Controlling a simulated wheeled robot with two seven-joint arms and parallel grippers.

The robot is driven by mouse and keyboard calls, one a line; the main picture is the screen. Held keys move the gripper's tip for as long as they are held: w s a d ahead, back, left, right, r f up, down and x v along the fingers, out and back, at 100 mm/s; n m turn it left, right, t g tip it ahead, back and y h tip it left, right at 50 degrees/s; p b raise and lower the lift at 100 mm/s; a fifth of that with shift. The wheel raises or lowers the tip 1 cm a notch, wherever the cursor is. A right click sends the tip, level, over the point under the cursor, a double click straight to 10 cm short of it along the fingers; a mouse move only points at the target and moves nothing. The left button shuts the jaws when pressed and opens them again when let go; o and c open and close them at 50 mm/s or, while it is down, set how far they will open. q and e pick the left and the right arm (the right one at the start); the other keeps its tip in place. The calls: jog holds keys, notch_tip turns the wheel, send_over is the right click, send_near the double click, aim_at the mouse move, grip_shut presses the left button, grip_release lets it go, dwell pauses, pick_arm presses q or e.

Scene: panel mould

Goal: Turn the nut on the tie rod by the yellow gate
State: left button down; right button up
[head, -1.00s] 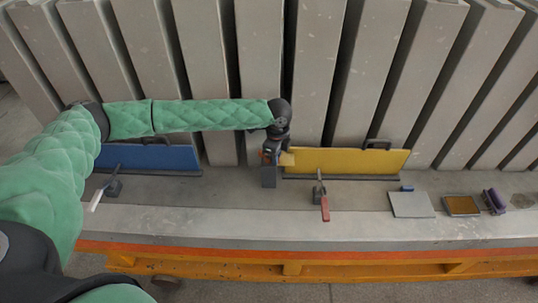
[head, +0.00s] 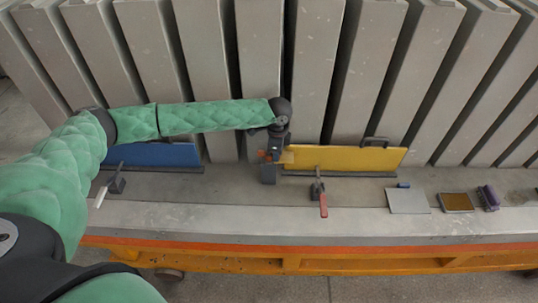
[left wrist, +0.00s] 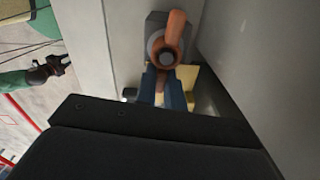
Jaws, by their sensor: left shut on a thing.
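The yellow gate (head: 350,159) stands upright along the back of the grey bed, with a dark handle on top. At its left end a grey block (head: 268,174) carries the orange nut on the tie rod (head: 264,155). In the left wrist view the orange nut (left wrist: 172,45) sits against the grey block. My left gripper (head: 272,153) is at the nut, shut on it; its bluish fingers (left wrist: 168,85) reach up to the orange part, and the exact contact is partly hidden. My right gripper (left wrist: 60,66) shows small at the left of the left wrist view, away from the nut.
A blue gate (head: 155,154) stands at the left. Clamps with a white handle (head: 101,195) and a red handle (head: 323,206) stand on the bed. A grey plate (head: 408,200), a brown-topped float (head: 456,202) and a purple brush (head: 489,197) lie right. Upright grey panels stand close behind.

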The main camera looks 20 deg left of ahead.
pick_arm(q)
jog(key=shift+f, duration=0.1)
jog(key=shift+w+n, duration=0.15)
jog(key=shift+n, duration=0.85)
jog(key=shift+w+a+n, duration=0.15)
jog(key=shift+w+n, duration=0.05)
jog(key=shift+n, duration=0.5)
jog(key=shift+w+a+n, duration=0.1)
jog(key=shift+w+n, duration=0.1)
jog(key=shift+n, duration=0.7)
jog(key=shift+w+a+n, duration=0.1)
jog(key=shift+w+n, duration=0.05)
jog(key=shift+n, duration=0.75)
jog(key=c, duration=1.4)
grip_release()
